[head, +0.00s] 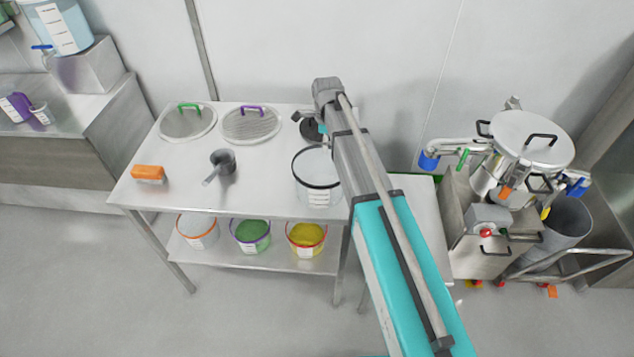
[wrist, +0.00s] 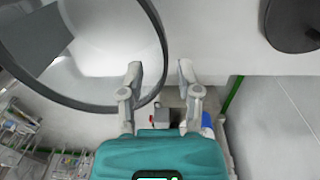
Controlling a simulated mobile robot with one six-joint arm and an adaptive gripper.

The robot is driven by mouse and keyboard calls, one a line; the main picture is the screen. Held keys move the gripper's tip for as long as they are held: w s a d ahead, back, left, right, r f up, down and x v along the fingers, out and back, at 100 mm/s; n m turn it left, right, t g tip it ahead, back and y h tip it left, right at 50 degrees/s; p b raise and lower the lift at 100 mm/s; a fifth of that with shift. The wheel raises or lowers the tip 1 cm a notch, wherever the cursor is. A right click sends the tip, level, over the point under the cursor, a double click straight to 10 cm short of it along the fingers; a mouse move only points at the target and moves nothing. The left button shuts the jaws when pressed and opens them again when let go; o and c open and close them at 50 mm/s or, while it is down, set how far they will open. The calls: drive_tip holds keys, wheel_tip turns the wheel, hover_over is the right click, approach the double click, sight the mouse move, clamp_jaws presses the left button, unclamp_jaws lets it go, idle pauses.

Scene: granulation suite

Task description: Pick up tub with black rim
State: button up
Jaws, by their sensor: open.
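The tub with black rim (head: 317,182) stands upright on the table, a clear-walled open tub with a white label on its front. In the wrist view its black rim (wrist: 62,98) curves large across the upper left. In the head view my arm passes just right of the tub and mostly hides the gripper.
The steel table (head: 262,190) also holds two round lids, an orange block (head: 148,173), a grey scoop (head: 222,163) and a dark round object (wrist: 292,24). Three tubs stand on the lower shelf (head: 265,262). A steel machine (head: 530,145) stands at right.

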sight(324, 160)
drive_tip(key=shift+f, duration=0.15)
drive_tip(key=shift+s+a+f+b, duration=0.15)
drive_tip(key=shift+f+b, duration=2.3)
drive_tip(key=shift+b, duration=0.15)
clamp_jaws()
